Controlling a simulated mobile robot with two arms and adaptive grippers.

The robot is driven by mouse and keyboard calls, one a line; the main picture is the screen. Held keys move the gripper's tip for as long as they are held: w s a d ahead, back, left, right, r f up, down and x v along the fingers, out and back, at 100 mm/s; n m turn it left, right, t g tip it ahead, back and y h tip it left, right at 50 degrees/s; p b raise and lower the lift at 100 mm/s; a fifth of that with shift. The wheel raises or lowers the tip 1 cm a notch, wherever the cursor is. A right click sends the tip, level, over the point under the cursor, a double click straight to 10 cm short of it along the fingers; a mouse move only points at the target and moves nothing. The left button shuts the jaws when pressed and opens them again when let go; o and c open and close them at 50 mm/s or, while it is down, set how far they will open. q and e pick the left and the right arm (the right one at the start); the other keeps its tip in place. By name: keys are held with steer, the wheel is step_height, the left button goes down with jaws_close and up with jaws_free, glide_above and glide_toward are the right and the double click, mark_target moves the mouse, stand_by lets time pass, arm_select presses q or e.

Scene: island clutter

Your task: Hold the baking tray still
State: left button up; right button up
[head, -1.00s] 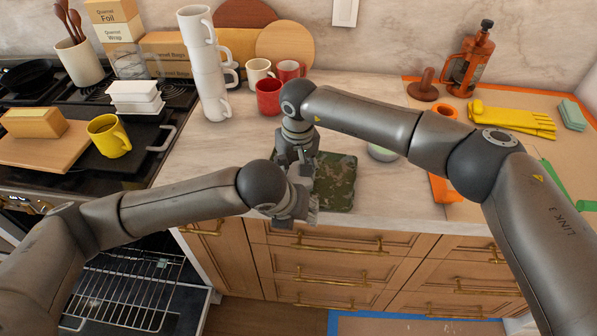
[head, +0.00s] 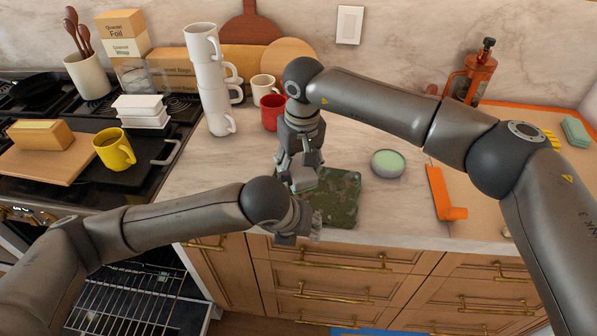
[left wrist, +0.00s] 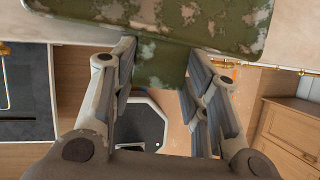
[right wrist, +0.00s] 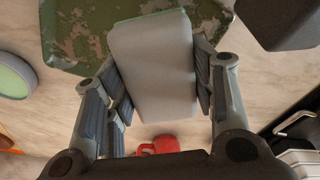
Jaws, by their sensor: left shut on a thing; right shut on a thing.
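The baking tray (head: 340,198) lies on the counter near its front edge. It is dark green with brown and pale blotches. It also shows in the left wrist view (left wrist: 215,25) and the right wrist view (right wrist: 75,35). My left gripper (head: 305,222) is at the tray's front edge, shut on a green tab of it that sits between the fingers (left wrist: 160,68). My right gripper (head: 301,178) is above the tray's left part, shut on a pale grey block with a green edge (right wrist: 152,65). Whether the block touches the tray is unclear.
A bowl with pale green contents (head: 388,163) and an orange tool (head: 442,195) lie right of the tray. A stack of white mugs (head: 212,85) and a red mug (head: 271,112) stand behind left. The stove (head: 170,130) is left, with the open oven (head: 130,305) below.

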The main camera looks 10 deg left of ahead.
stand_by(0.3)
arm_select(q)
steer(key=o, duration=1.1)
steer(key=v, duration=1.2)
step_height(320, 180, up, 6)
stand_by(0.4)
